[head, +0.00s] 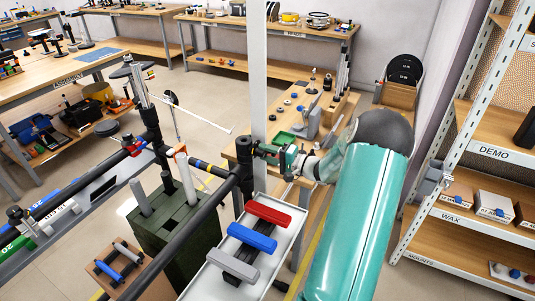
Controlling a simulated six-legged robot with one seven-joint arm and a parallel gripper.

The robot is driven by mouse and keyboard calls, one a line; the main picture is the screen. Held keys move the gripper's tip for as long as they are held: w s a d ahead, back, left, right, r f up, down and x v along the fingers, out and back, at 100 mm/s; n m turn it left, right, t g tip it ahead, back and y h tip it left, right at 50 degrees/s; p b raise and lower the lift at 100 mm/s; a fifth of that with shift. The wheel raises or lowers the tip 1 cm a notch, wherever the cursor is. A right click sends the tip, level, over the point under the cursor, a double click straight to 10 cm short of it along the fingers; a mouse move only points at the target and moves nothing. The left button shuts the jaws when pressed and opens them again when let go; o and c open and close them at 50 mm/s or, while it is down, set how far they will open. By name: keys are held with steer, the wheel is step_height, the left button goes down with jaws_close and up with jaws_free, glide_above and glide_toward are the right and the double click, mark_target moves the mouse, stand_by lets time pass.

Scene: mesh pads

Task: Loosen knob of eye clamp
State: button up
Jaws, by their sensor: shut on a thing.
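The gripper is shut on a small part on the clamp's right side, which I take to be the knob. The fingers cover most of that part, so its shape and how far it is turned cannot be seen.
A white tray (291,246) with red, blue and grey bars lies below the gripper. A dark green crate (185,235) stands left of it, under black rails. A wooden bench with a green tray (308,133) is behind. Shelving (470,215) is at the right.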

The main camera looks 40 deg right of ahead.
steer(key=shift+n, duration=1.3)
steer(key=o, duration=1)
steer(key=shift+s, duration=0.1)
steer(key=v, duration=1.3)
steer(key=shift+s, duration=0.3)
steer(key=shift+d, duration=0.1)
